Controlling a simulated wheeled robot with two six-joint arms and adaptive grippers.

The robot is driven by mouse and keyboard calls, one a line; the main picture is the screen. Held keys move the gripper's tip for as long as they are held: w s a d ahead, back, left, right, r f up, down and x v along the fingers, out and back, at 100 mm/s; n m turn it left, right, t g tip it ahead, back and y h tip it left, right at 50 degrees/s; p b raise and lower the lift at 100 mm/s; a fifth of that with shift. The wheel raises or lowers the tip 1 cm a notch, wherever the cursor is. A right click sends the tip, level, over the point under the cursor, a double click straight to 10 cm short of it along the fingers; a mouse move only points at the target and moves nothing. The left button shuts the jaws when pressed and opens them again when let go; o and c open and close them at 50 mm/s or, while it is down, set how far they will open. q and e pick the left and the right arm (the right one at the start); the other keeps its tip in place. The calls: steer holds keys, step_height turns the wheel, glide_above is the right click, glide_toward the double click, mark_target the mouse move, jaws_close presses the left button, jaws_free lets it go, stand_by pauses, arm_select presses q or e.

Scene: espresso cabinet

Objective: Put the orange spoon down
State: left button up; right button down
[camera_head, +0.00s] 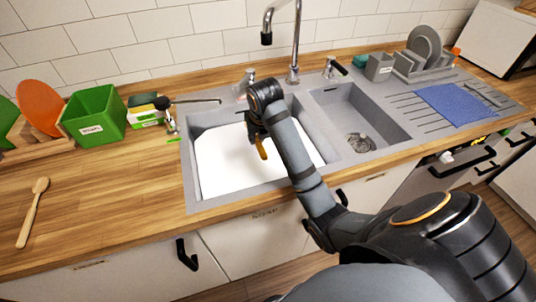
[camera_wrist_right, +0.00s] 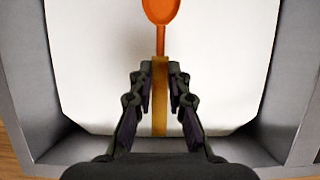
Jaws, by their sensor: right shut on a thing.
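The orange spoon has an orange bowl (camera_wrist_right: 162,11) and a yellow-brown handle. In the right wrist view the handle runs between my fingers and the bowl points away from me. My right gripper (camera_wrist_right: 160,80) is shut on the handle. In the head view my right gripper (camera_head: 255,128) is over the left sink basin (camera_head: 188,165), and a short yellow-orange part of the spoon (camera_head: 262,148) shows below it. The rest of the spoon is hidden there by my arm. I cannot tell whether the spoon touches the white surface (camera_head: 225,165) in the basin. My left gripper is not in view.
A wooden spoon (camera_head: 33,210) lies on the left counter, which has free room. A green bin (camera_head: 95,115) and plates in a rack (camera_head: 40,105) stand behind. The faucet (camera_head: 294,40) rises behind the sink. The right basin (camera_head: 350,115) and a blue cloth (camera_head: 455,104) are to the right.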

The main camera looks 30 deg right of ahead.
steer(key=shift+w+d+f, duration=0.15)
steer(key=shift+w+d, duration=0.05)
steer(key=w+d+f, duration=0.1)
steer(key=d+f, duration=0.1)
steer(key=d, duration=0.1)
steer(key=w+d+f+p, duration=0.1)
steer(key=w+d+f, duration=0.1)
steer(key=d+f, duration=0.1)
steer(key=w+d+f, duration=0.1)
steer(key=d+f, duration=0.2)
steer(key=d, duration=0.2)
steer(key=shift+w+d+f, duration=0.15)
steer(key=shift+d+f, duration=0.1)
steer(key=shift+w+d+f, duration=0.15)
steer(key=shift+d+f, duration=0.3)
steer(key=shift+f, duration=0.1)
step_height(320, 180, down, 2)
steer(key=shift+f+p, duration=0.25)
steer(key=shift+p, duration=0.25)
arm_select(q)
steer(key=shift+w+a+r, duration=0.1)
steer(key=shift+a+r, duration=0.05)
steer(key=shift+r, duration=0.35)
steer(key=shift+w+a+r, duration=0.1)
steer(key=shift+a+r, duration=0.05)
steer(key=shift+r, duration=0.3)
arm_select(e)
steer(key=shift+f, duration=0.35)
